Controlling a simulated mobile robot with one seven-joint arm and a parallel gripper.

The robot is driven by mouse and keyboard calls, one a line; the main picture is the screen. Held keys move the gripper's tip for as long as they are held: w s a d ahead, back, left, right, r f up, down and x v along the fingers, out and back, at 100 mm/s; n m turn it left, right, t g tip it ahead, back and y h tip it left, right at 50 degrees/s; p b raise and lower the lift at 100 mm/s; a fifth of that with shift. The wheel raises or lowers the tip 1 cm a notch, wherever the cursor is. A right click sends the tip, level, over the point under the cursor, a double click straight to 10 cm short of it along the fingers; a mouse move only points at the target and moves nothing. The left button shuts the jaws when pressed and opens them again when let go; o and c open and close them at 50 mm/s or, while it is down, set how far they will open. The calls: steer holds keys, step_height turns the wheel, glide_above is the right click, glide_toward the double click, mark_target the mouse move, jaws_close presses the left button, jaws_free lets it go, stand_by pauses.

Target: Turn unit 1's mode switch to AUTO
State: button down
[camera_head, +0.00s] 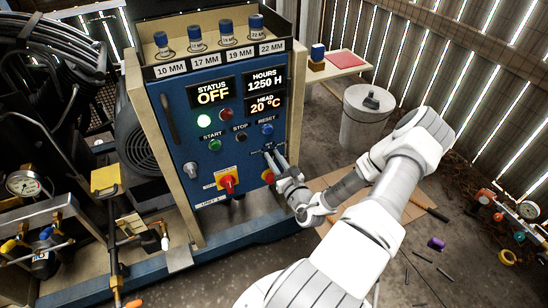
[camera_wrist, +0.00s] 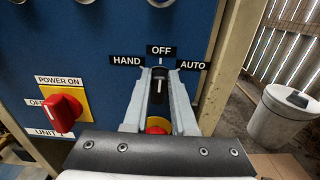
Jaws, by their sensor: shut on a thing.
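Unit 1's mode switch (camera_wrist: 159,91) is a black knob with a white pointer line on the blue panel (camera_head: 176,106). Its labels read HAND on the left, OFF on top and AUTO (camera_wrist: 192,65) on the right. The pointer line stands upright at OFF. My gripper (camera_wrist: 159,85) is shut on the mode switch, one finger on each side of the knob. In the head view my gripper (camera_head: 275,160) reaches the lower right of the panel, and its fingers mostly hide the switch. The status display (camera_head: 213,93) reads OFF.
A red rotary power switch (camera_wrist: 62,110) on a yellow plate is left of my gripper. A red and yellow control (camera_wrist: 158,123) sits just below the knob, partly between the fingers. The panel's beige post (camera_wrist: 232,55) stands close on the right. A grey bin (camera_head: 365,118) stands beyond.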

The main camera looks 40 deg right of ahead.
steer(key=shift+r, duration=0.15)
steer(key=m+p, duration=0.2)
steer(key=shift+d+p, duration=0.15)
steer(key=shift+p, duration=0.25)
steer(key=m+p, duration=0.1)
steer(key=m, duration=0.1)
steer(key=m+p, duration=0.2)
steer(key=m, duration=0.1)
steer(key=m+p, duration=0.1)
steer(key=m, duration=0.1)
steer(key=shift+s+d+f, duration=0.15)
steer(key=shift+d+f, duration=0.25)
steer(key=shift+m, duration=0.4)
steer(key=c, duration=0.7)
jaws_free()
steer(key=shift+s, duration=0.1)
